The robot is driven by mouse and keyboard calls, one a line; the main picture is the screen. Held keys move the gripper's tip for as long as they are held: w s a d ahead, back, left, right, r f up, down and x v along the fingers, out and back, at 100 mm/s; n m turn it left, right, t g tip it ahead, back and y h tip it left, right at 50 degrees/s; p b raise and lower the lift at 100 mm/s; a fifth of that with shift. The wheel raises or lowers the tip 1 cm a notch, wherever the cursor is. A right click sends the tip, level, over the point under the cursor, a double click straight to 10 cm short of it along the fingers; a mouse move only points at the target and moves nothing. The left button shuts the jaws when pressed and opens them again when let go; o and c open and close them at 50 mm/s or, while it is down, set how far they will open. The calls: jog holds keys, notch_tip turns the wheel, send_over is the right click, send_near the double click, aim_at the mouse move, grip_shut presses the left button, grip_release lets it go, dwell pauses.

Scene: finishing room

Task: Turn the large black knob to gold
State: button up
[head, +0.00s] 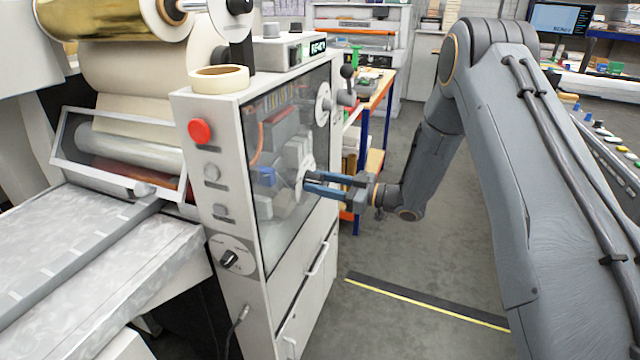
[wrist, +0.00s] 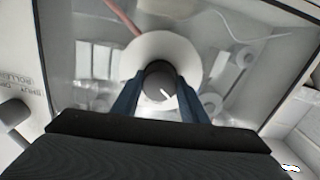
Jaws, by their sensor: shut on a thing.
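A dark round knob (wrist: 156,80) sits at the centre of a white round dial (wrist: 172,52) on the machine's clear side panel. In the head view my gripper (head: 308,182) reaches the side panel from the right, against a white dial (head: 302,184). The fingers hide the knob there. No gold mark on the dial is readable.
A smaller black knob (head: 230,259) is on the machine's front panel, below a red button (head: 201,131). A second white dial (head: 323,104) is higher on the side panel. A roll of tape (head: 219,79) lies on top. Open floor (head: 400,265) lies to the right.

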jog(key=m, duration=1)
jog(key=shift+m, duration=0.3)
dwell(0.4)
jog(key=o, duration=1)
jog(key=shift+o, duration=0.2)
jog(key=shift+d, duration=0.1)
jog(key=b+v, duration=0.2)
jog(key=v, duration=0.5)
jog(key=shift+d, duration=0.3)
